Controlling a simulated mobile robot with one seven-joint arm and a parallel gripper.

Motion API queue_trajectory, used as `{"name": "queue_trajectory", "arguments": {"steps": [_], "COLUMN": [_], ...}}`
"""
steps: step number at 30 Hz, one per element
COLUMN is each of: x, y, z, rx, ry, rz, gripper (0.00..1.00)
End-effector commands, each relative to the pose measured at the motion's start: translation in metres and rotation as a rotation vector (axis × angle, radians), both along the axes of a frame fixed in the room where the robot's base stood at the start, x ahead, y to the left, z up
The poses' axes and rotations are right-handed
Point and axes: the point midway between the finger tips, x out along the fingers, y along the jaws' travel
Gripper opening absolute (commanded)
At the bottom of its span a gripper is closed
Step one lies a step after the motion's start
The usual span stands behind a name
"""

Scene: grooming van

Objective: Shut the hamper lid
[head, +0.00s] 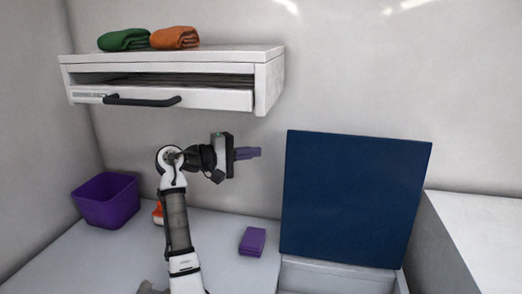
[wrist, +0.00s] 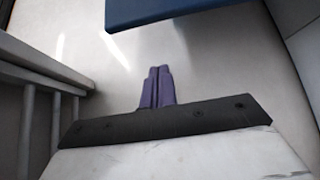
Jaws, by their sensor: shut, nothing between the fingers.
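The hamper lid (head: 352,198) is a large dark blue panel. It stands raised, nearly upright, at the back of the white hamper (head: 335,277), whose top edge shows below it. The lid also shows in the wrist view (wrist: 165,10) as a blue slab along the top edge. My gripper (head: 258,153) has purple fingers, is shut and empty, and points right toward the lid. It is to the left of the lid near its upper part, apart from it. The shut fingers show in the wrist view (wrist: 158,75). Most of the hamper's inside is hidden.
A white drawer unit (head: 180,99) with a black handle hangs above; green (head: 124,40) and orange (head: 175,37) rolled towels lie on it. A purple bin (head: 107,200), an orange object (head: 158,213) and a purple block (head: 253,241) are on the counter. A white surface (head: 480,240) stands at right.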

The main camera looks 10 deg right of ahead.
Motion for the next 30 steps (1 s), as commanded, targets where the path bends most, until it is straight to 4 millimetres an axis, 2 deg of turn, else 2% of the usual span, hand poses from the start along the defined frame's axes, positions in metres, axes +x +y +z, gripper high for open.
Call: {"name": "queue_trajectory", "arguments": {"steps": [13, 21, 30], "x": [0.019, -0.010, -0.016], "y": [-0.089, -0.073, -0.070], "z": [-0.009, -0.006, -0.002], "rx": [0.001, 0.000, 0.001], "ry": [-0.003, -0.005, -0.002], "rz": [-0.001, 0.003, 0.003], "gripper": [0.00, 0.00, 0.00]}}
